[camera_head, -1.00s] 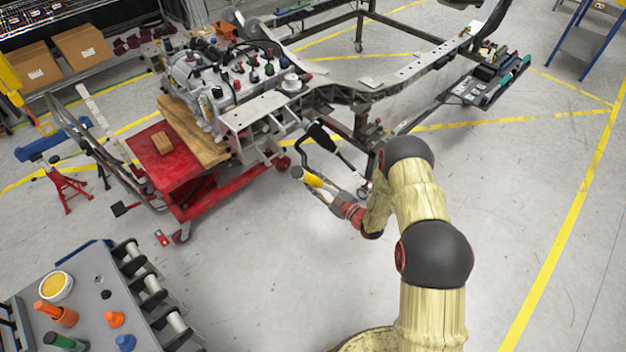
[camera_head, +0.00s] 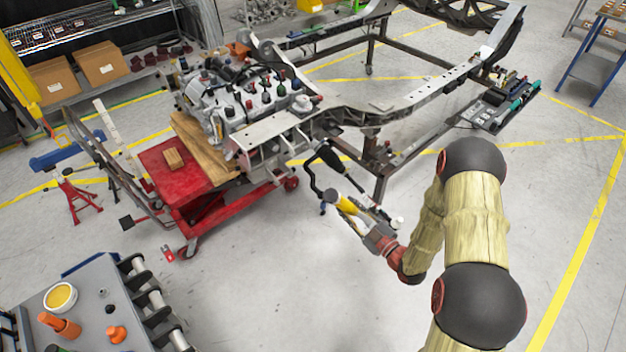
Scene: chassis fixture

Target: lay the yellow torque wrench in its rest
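The yellow torque wrench (camera_head: 348,205) is at my gripper (camera_head: 362,216), tilted, with a grey end pointing up and left. My gripper appears closed around it and holds it above the floor in front of the chassis frame; the fingers are small and partly hidden by the wrench. I cannot single out the wrench's rest for certain. A grey tool tray (camera_head: 478,116) with green-handled tools is at the upper right, beside the chassis, well away from my gripper.
The chassis frame (camera_head: 385,112) with its engine (camera_head: 240,98) stands behind my gripper. A red lift cart (camera_head: 178,192) is at the left. A grey cart (camera_head: 88,290) with rollers and small parts is at the lower left. The floor at the lower middle is clear.

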